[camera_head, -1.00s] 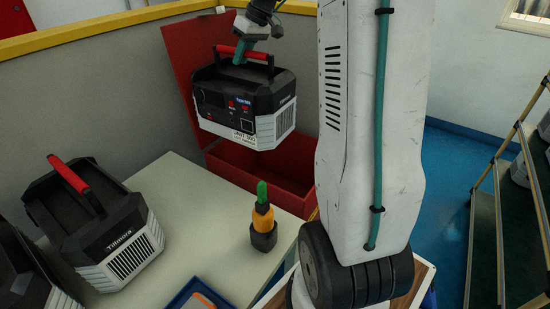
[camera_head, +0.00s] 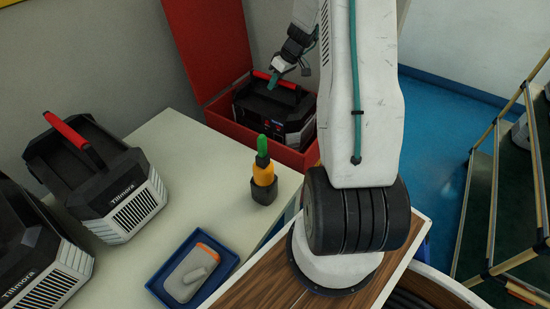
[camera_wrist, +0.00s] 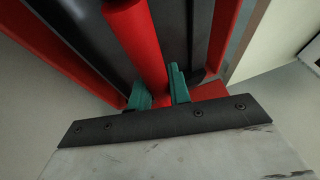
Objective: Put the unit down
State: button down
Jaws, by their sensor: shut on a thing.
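The unit (camera_head: 270,112) is a black and grey box with a red top handle. In the head view it sits low inside the open red box (camera_head: 222,121), behind the table. I cannot tell whether its base touches the box floor. My gripper (camera_head: 274,84) is above it, shut on the red handle. In the wrist view the green fingers of my gripper (camera_wrist: 159,88) stand either side of the red handle (camera_wrist: 137,40). The unit's lower part is hidden by the box's front wall.
Two similar units (camera_head: 95,180) stand on the pale table (camera_head: 190,150) at the left. A green and orange tool in a black holder (camera_head: 263,172) stands near the table's right edge. A blue tray (camera_head: 160,282) holds a grey and orange device. A stepped rack (camera_head: 500,200) is at the right.

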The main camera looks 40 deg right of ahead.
aim_at(275, 97)
jog(key=f, duration=0.5)
jog(key=shift+s+d+f, duration=0.1)
jog(key=shift+s+f, duration=0.1)
jog(key=shift+f, duration=4.95)
jog(key=c, duration=1.3)
grip_release()
jog(key=shift+s+f, duration=0.1)
